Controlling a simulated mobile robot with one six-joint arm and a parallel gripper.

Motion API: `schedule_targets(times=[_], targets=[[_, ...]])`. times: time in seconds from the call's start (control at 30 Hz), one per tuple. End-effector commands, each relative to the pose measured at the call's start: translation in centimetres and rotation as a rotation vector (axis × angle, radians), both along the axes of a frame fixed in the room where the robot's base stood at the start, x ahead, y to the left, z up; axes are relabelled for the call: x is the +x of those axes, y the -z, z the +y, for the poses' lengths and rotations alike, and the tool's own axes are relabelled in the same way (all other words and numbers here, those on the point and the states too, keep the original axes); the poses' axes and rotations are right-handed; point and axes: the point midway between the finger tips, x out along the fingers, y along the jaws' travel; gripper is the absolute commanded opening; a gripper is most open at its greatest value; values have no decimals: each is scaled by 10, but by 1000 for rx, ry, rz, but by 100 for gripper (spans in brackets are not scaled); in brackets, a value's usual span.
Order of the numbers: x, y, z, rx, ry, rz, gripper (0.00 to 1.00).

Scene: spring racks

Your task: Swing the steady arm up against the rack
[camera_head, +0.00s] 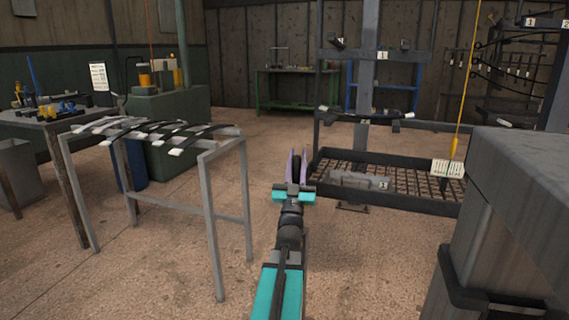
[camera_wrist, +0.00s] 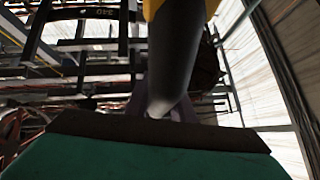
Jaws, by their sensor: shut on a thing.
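My gripper (camera_head: 297,168) is at the centre of the head view, its purple fingers upright and closed around a narrow dark piece. In the wrist view a thick dark grey bar (camera_wrist: 176,60), with yellow beside its top, runs down to the jaws. It appears to be the steady arm, but its ends and hinge are hidden. The black rack (camera_head: 375,126) stands just beyond and right of the gripper, with uprights, crossbars and a mesh bottom tray. I cannot tell whether the held bar touches the rack.
A grey stand (camera_head: 209,185) with several leaf springs is on the left. A grey block-topped fixture (camera_head: 525,165) fills the right foreground. A green bench (camera_head: 297,90) stands at the back. Floor between stand and rack is clear.

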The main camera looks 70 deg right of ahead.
Motion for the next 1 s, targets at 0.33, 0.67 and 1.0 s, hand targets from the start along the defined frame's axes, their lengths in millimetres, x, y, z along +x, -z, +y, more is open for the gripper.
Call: schedule_targets(times=[0.33,0.67,1.0], targets=[[-13,1,-1,-2,6,-24,0],[-16,1,-2,-1,11,-23,40],[-15,2,-1,-1,11,-19,40]])
